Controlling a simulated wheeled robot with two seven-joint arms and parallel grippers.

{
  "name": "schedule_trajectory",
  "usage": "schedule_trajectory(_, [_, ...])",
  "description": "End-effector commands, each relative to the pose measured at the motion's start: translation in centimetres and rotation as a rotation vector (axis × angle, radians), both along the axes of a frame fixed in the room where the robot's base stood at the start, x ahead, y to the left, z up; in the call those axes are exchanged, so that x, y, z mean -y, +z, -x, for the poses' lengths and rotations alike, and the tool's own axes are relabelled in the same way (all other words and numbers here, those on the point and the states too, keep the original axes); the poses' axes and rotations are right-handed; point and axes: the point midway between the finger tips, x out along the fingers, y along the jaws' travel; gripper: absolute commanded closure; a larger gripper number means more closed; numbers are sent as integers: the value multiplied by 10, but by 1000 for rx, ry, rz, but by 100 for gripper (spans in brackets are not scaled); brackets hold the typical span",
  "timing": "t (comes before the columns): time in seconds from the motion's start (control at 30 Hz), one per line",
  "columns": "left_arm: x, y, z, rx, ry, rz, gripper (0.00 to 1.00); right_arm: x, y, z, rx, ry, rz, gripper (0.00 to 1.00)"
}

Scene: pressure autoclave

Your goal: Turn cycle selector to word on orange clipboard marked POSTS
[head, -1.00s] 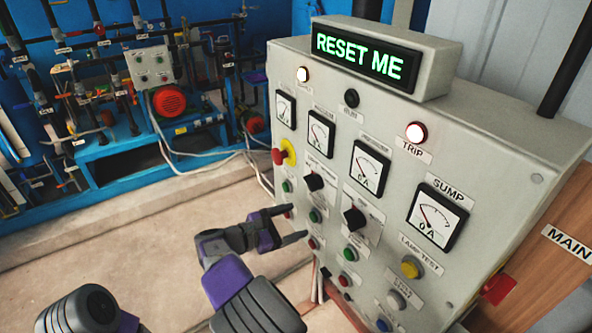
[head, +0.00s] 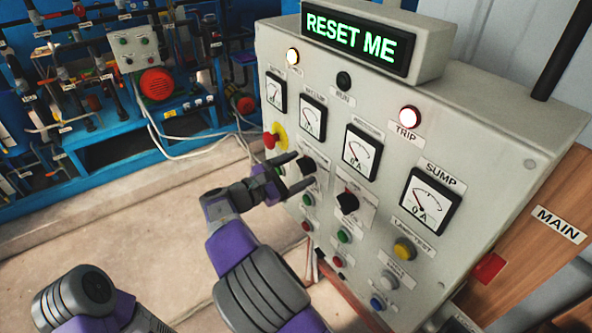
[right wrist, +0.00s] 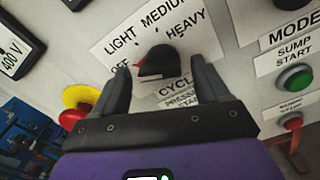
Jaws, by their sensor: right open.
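The cycle selector is a black knob (right wrist: 158,64) on a white plate (right wrist: 118,42) in the right wrist view. The plate reads LIGHT, MEDIUM and HEAVY, with a partly hidden OFF at left and CYCLE below. The knob's red mark is on its left side, toward OFF. My right gripper (right wrist: 163,82) is open, one finger on each side of the knob; I cannot tell whether they touch it. In the head view the right gripper (head: 301,171) is at the panel's left selector. The orange clipboard and my left gripper are not in view.
The grey panel (head: 480,155) carries a RESET ME display (head: 360,39), a red emergency button (head: 271,140), gauges and coloured buttons. A second black selector (head: 347,201) is to the right.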

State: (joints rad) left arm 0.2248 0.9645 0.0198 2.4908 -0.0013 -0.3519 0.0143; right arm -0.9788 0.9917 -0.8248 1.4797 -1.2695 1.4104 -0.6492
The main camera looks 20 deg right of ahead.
Motion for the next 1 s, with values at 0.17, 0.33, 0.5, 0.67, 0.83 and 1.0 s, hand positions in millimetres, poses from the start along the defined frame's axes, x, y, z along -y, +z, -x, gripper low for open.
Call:
schedule_trajectory(0.17, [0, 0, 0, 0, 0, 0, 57, 0, 0, 0, 0, 0, 0, 36])
schedule_trajectory(0.33, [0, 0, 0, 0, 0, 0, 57, 0, 0, 0, 0, 0, 0, 62])
schedule_trajectory(0.5, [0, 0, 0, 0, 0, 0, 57, 0, 0, 0, 0, 0, 0, 82])
schedule_trajectory(0.67, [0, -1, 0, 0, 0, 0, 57, 0, 0, 0, 12, 0, -4, 82])
schedule_trajectory(0.83, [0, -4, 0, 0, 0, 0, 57, 0, -1, 0, 69, 0, -25, 82])
schedule_trajectory(1.0, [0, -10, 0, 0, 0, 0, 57, -1, -1, 0, 173, 0, -63, 82])
